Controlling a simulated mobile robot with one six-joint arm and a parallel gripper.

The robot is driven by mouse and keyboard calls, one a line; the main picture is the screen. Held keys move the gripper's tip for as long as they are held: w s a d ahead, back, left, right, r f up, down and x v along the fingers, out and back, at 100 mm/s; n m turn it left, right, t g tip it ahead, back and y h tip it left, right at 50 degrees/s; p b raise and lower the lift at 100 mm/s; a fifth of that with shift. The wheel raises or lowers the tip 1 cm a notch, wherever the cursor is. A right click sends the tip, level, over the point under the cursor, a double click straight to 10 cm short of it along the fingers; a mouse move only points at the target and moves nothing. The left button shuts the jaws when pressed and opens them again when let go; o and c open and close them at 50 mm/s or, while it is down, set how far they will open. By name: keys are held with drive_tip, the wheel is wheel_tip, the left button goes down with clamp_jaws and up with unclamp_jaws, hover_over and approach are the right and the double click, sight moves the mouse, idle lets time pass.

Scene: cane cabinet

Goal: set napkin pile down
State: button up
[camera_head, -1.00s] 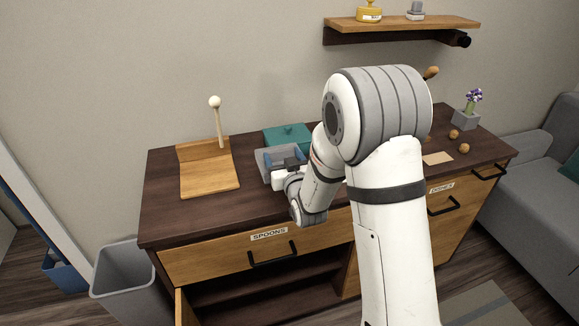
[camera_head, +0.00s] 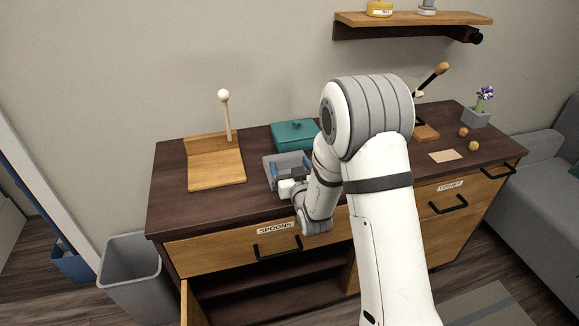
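My gripper (camera_head: 294,178) is at the front of a small grey open tray (camera_head: 268,170) on the dark wooden cabinet top. Something blue (camera_head: 290,163) shows inside the tray, beside the gripper; I cannot tell whether it is the napkin pile. No other pile of napkins can be made out. The fingers are small and partly hidden by my wrist, so I cannot see whether they are open or shut, or whether they hold anything.
A teal lidded box (camera_head: 295,134) stands behind the tray. A wooden stand (camera_head: 215,168) with an upright ball-topped stick is to the left. A flat tan card (camera_head: 445,156), two brown balls and a flower pot (camera_head: 475,117) are at right. A wall shelf (camera_head: 410,19) hangs above.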

drive_tip(key=shift+o, duration=1)
drive_tip(key=shift+r, duration=0.1)
drive_tip(key=shift+s+r+p, duration=0.1)
drive_tip(key=shift+p, duration=0.2)
drive_tip(key=v, duration=0.9)
drive_tip(key=shift+s+r, duration=0.15)
drive_tip(key=shift+r, duration=0.15)
drive_tip(key=shift+s+d+f+p, duration=0.1)
drive_tip(key=shift+s+p, duration=0.05)
drive_tip(key=shift+p, duration=1)
drive_tip(key=shift+f+p+v, duration=0.2)
drive_tip(key=shift+p+v, duration=0.85)
drive_tip(key=shift+p, duration=1.05)
